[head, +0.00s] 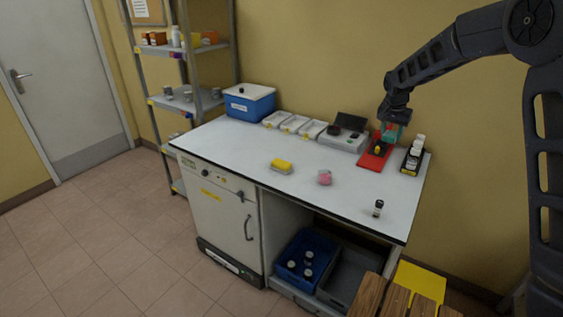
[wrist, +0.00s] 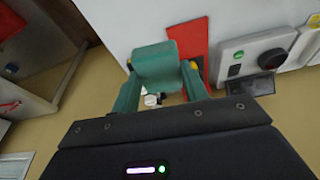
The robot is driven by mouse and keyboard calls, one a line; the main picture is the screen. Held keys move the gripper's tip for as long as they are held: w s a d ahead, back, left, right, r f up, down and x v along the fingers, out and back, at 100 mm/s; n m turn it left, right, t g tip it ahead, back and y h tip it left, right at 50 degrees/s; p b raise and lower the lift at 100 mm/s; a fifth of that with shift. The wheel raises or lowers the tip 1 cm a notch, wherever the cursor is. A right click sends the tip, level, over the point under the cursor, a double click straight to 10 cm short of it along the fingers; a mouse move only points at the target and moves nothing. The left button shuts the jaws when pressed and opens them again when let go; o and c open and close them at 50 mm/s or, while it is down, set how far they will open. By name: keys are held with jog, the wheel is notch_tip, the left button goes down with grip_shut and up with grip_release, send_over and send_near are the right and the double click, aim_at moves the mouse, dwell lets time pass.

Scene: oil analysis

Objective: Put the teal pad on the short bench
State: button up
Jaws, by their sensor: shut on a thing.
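The teal pad (wrist: 157,67) is a blocky teal piece between the fingers of my gripper (wrist: 160,82) in the wrist view. My gripper is shut on it. In the head view my gripper (head: 391,130) is over the back right of the white-topped bench (head: 235,150), above a red mat (head: 372,163). The pad there is small and partly hidden by my gripper, and I cannot tell whether it touches anything below. I cannot tell from the frames which surface is the short bench.
A balance (head: 342,141), white trays (head: 294,124) and a blue box (head: 249,106) line the bench's back. A black rack with bottles (head: 412,160) stands right of the mat. A yellow block (head: 282,166), pink item (head: 324,177) and small bottle (head: 378,208) stand forward, with clear surface between them.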

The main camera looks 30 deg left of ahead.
aim_at(370, 182)
jog(key=s+a, duration=0.3)
jog(key=shift+n, duration=0.4)
notch_tip(370, 182, down, 20)
jog(key=shift+a+r, duration=0.1)
jog(key=shift+r, duration=0.05)
dwell(0.4)
jog(key=o, duration=1)
jog(key=shift+c, duration=0.2)
